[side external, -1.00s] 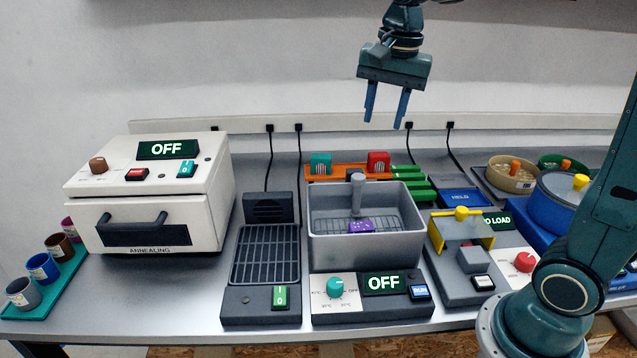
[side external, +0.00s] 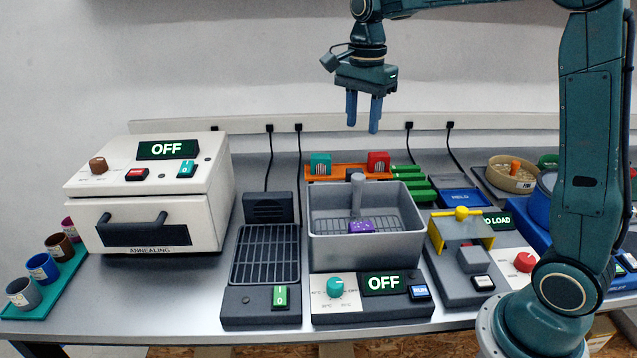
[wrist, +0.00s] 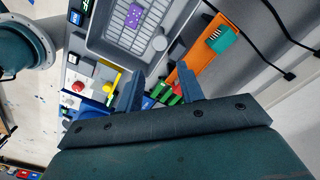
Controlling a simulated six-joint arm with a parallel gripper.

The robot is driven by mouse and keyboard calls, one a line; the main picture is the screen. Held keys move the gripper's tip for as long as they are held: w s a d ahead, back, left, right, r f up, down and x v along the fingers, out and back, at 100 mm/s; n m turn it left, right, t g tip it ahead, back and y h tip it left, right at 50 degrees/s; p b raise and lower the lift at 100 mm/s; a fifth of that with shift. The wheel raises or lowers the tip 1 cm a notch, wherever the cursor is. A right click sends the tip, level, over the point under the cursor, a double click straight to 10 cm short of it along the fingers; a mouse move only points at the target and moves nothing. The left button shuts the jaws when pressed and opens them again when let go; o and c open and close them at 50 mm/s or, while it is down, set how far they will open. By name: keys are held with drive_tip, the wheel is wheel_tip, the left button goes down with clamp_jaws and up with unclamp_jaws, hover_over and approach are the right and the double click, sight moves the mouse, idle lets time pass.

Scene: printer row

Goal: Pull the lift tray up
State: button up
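The lift tray is a dark wire grid (side external: 379,225) low inside the grey tank (side external: 366,250), with a grey upright handle (side external: 357,193) whose round knob stands above the tank's back part. A purple block (side external: 361,227) lies on the grid. In the wrist view the grid (wrist: 122,24), purple block (wrist: 133,15) and round handle knob (wrist: 159,43) show at the top. My gripper (side external: 363,128) is open and empty, in the air above and behind the handle, with its fingers pointing down. The fingers also show apart in the wrist view (wrist: 163,90).
An orange rack (side external: 346,172) with a teal and a red piece stands behind the tank, beside green bars (side external: 412,183). A dark drain grid (side external: 266,255) is left of the tank; a yellow-framed device (side external: 462,235) is right. The air around my gripper is clear.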

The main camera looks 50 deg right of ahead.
sight(359, 176)
wheel_tip(359, 176, down, 13)
drive_tip(key=shift+r, duration=0.2)
idle(0.4)
drive_tip(key=shift+c, duration=0.2)
drive_tip(key=shift+r, duration=0.1)
clamp_jaws()
